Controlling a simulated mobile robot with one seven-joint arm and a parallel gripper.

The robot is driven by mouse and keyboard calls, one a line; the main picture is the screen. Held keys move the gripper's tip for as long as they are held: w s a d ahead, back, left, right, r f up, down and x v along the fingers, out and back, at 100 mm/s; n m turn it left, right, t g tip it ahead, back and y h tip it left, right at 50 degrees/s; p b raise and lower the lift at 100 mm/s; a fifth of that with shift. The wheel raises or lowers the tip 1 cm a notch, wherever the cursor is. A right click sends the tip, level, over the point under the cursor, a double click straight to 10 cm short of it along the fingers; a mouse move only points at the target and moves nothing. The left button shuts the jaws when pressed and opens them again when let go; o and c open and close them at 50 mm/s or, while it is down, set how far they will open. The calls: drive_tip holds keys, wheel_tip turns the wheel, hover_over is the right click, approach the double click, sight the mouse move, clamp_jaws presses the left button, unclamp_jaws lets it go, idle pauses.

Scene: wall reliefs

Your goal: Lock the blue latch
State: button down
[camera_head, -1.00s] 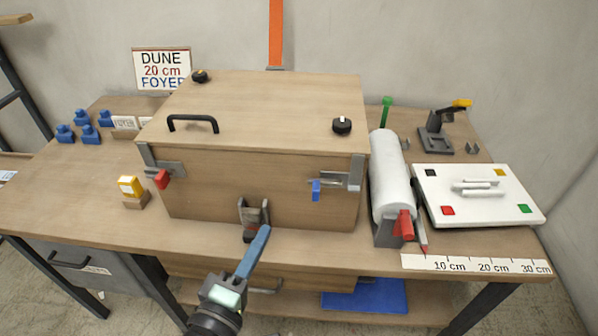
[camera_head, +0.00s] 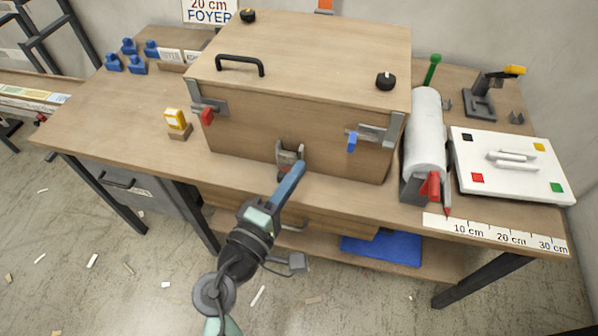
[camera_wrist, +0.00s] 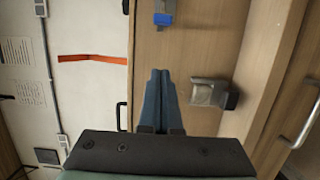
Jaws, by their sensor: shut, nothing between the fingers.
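The blue latch (camera_head: 351,142) hangs from a metal bar and plate at the right of the wooden box's (camera_head: 300,125) front face. It also shows at the top of the wrist view (camera_wrist: 163,18). The blue handle points down in the head view. My gripper (camera_head: 301,166) is shut and empty, in front of the box's lower middle, left of and below the blue latch and apart from it. In the wrist view its blue fingers (camera_wrist: 160,73) lie together. Contact between the fingertips and the box cannot be told.
A metal clasp (camera_head: 289,153) sticks out beside my fingertips. A red latch (camera_head: 207,115) is at the box's left. A white roll (camera_head: 425,130) with a red handle stands close to the box's right side. A white panel (camera_head: 510,165) lies farther right.

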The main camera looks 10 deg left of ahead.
drive_tip(key=w+d+p, duration=0.1)
drive_tip(key=w+d, duration=0.4)
drive_tip(key=w, duration=0.2)
drive_tip(key=shift+d, duration=0.35)
drive_tip(key=d, duration=0.4)
idle(0.3)
